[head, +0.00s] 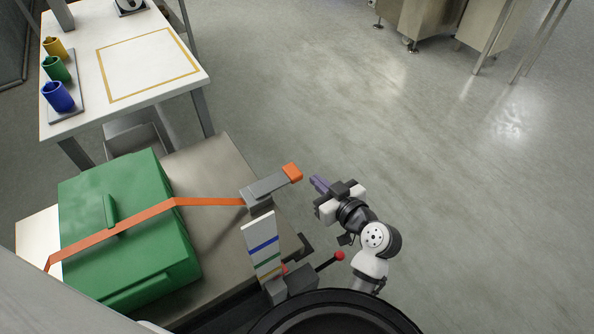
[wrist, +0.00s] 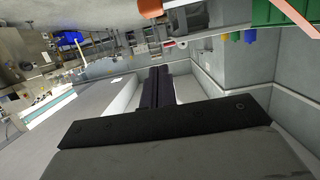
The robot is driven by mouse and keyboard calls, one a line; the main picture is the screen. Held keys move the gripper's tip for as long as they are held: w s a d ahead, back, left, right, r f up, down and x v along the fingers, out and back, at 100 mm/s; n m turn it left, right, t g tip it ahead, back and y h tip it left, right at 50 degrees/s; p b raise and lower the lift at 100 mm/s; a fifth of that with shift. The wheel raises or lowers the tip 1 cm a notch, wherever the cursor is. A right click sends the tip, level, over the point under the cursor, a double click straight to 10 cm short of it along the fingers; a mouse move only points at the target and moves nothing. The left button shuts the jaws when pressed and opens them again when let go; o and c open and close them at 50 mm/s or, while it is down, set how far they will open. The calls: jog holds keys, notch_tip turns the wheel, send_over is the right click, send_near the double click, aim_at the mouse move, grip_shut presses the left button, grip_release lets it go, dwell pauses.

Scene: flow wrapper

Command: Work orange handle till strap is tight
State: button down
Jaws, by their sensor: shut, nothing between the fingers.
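The orange handle (head: 292,172) is the tip of a grey ratchet lever (head: 266,186) at the right edge of the metal table. An orange strap (head: 150,213) runs from the ratchet over a green case (head: 150,255). It bends at the case's top edge and looks straight from there to the ratchet. My gripper (head: 316,182) is shut and empty, just right of the orange handle and apart from it. In the wrist view my shut fingers (wrist: 157,88) show, with an orange piece (wrist: 150,8), likely the handle, at the top edge.
A card with blue, green and yellow stripes (head: 263,245) stands in front of the ratchet. A red-knobbed lever (head: 338,256) is near my arm. A white table (head: 85,60) with coloured cups stands at the back left. The floor right of my arm is clear.

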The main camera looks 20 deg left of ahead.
jog(key=p, duration=0.3)
send_over(299, 181)
notch_tip(299, 181, down, 2)
jog(key=f, duration=0.3)
jog(key=shift+s+a+f, duration=0.1)
jog(key=shift+a+f, duration=0.1)
jog(key=shift+f, duration=0.5)
jog(key=shift+f, duration=0.2)
jog(key=f+m+b, duration=0.1)
jog(key=f+b, duration=0.1)
jog(key=f+m+b, duration=0.1)
jog(key=f+b, duration=0.1)
jog(key=b, duration=0.1)
jog(key=shift+w+d+f+m+g+y, duration=0.2)
jog(key=shift+f+m+g+y, duration=0.1)
jog(key=shift+g+y, duration=0.1)
jog(key=shift+s+a+f+b, duration=0.15)
jog(key=shift+f+b, duration=0.2)
jog(key=shift+b, duration=0.6)
